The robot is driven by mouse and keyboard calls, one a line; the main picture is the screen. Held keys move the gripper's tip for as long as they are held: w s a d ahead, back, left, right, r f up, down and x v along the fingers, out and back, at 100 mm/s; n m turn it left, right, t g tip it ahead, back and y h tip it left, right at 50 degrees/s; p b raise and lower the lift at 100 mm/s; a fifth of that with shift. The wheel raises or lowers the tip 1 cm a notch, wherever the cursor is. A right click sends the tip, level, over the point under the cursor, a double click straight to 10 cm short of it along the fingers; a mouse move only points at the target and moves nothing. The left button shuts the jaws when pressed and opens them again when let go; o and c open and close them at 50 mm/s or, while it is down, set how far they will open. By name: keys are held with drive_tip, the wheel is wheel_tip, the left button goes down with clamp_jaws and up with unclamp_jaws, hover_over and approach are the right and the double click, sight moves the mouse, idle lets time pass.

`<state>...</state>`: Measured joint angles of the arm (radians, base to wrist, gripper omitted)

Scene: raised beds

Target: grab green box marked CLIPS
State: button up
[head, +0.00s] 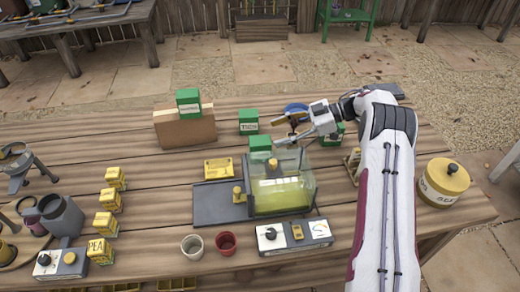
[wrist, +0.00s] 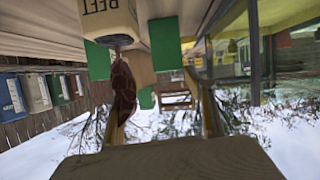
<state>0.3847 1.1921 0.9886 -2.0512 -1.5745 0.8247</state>
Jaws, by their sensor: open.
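Several green boxes are in the head view. One green box (head: 188,102) stands on a brown box. A second green box (head: 248,122) stands on the table with a white label too small to read surely. A third (head: 260,143) sits at the top rear of the clear tank, and a fourth (head: 338,133) is partly hidden behind my gripper. I cannot tell which is marked CLIPS. My gripper (head: 282,129) is open and empty, above the table behind the tank. In the wrist view, green boxes (wrist: 166,43) show beyond the fingers, without readable labels.
The clear tank (head: 293,192) with yellow-green contents stands close in front of my gripper. The brown box (head: 185,128) is left. A blue round thing (head: 295,108) lies behind the gripper. A yellow tin (head: 443,183) stands right. A block marked BEET (wrist: 108,20) shows in the wrist view.

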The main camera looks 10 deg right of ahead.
sight(260, 147)
drive_tip(key=shift+s+d+f+g, duration=0.2)
drive_tip(key=shift+s+f, duration=0.25)
drive_tip(key=shift+f, duration=0.15)
drive_tip(key=shift+s+d+f+g, duration=0.1)
drive_tip(key=shift+s+f+g, duration=0.1)
drive_tip(key=shift+s+f, duration=0.3)
drive_tip(key=shift+w+f, duration=0.1)
drive_tip(key=shift+a, duration=0.1)
drive_tip(key=shift+x, duration=1.3)
drive_tip(key=shift+x, duration=2.6)
drive_tip(key=shift+w, duration=0.2)
drive_tip(key=shift+r, duration=0.2)
drive_tip(key=c, duration=1.2)
